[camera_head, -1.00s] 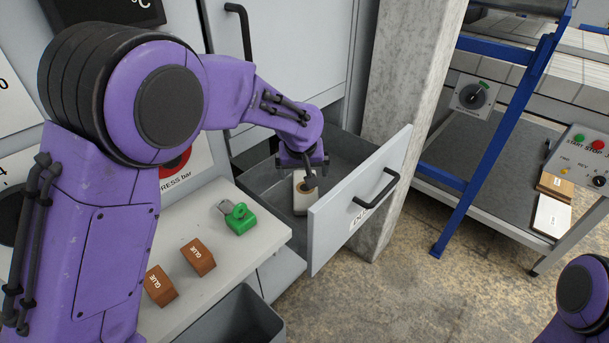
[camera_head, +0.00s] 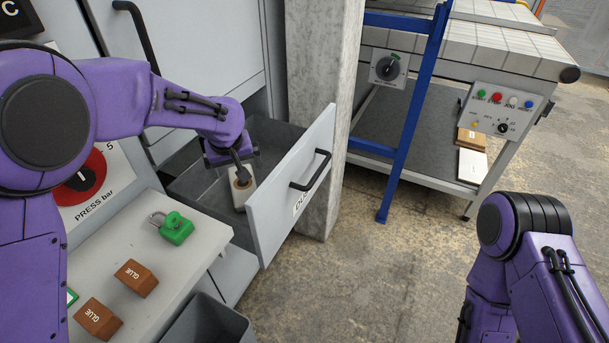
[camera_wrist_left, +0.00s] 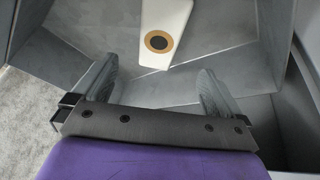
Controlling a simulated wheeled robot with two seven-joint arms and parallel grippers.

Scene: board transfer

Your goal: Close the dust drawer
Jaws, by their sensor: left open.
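The dust drawer (camera_head: 281,203) stands pulled out of the grey cabinet, with a black bar handle (camera_head: 311,171) on its front panel. Inside it lies a whitish block (camera_head: 240,191) with a round tan-and-black spot; it also shows in the left wrist view (camera_wrist_left: 165,22). My left gripper (camera_head: 240,172) is over the inside of the drawer, near the block and behind the front panel. In the left wrist view its fingers (camera_wrist_left: 156,85) are spread with nothing between them. The block lies beyond the fingertips. My right arm shows at the lower right; its gripper is out of view.
A shelf left of the drawer holds a green padlock (camera_head: 174,228) and two brown glue blocks (camera_head: 136,278). A grey bin (camera_head: 209,322) stands below. A concrete pillar (camera_head: 323,110) rises beside the drawer. The floor (camera_head: 370,260) in front is open.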

